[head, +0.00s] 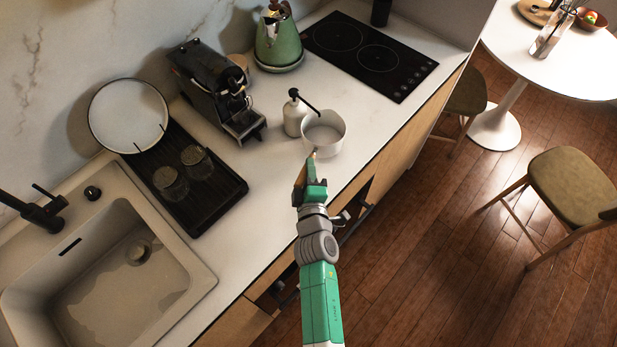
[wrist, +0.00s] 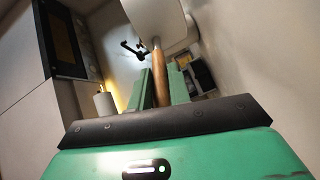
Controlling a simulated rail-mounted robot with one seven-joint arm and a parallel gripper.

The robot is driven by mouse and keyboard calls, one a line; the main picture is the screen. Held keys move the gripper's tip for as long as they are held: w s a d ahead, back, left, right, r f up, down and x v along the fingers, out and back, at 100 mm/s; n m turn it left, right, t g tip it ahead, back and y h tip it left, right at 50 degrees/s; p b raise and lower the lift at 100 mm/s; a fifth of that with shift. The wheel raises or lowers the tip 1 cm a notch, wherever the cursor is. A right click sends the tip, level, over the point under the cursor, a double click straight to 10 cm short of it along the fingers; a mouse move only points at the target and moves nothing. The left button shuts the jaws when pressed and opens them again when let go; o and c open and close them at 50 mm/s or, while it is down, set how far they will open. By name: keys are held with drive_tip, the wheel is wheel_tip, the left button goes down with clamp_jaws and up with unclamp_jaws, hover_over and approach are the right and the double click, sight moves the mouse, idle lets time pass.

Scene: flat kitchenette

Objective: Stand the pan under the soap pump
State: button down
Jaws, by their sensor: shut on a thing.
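The pan (head: 329,146) is a small white pot with a wooden handle, at the counter's front edge beside the soap pump. The soap pump (head: 292,121) is a white bottle with a black pump head, upright on the counter. My gripper (head: 312,172) is shut on the pan's handle, in front of the pan. In the wrist view the wooden handle (wrist: 159,78) runs between the green fingers to the pan (wrist: 154,18). I cannot tell whether the pan's base touches the counter.
A coffee machine (head: 218,90) stands to the left behind the pump. A green kettle (head: 278,45) and a black hob (head: 368,55) are farther back. A dark rack (head: 215,201) with two glasses and a sink (head: 125,270) lie left. Counter between pan and hob is clear.

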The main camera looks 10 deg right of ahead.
drive_tip(key=shift+w, duration=0.3)
drive_tip(key=shift+w+f+b, duration=0.15)
drive_tip(key=shift+f+b, duration=0.7)
drive_tip(key=shift+f, duration=0.1)
drive_tip(key=shift+w+f+b, duration=0.1)
drive_tip(key=shift+f+b, duration=0.75)
drive_tip(key=shift+f, duration=0.1)
drive_tip(key=c, duration=1.3)
unclamp_jaws()
drive_tip(key=shift+r+p, duration=0.25)
drive_tip(key=shift+p, duration=0.1)
drive_tip(key=s, duration=0.4)
drive_tip(key=s+a+p, duration=0.1)
drive_tip(key=s, duration=0.7)
drive_tip(key=shift+a+r+p, duration=0.3)
drive_tip(key=shift+p, duration=0.1)
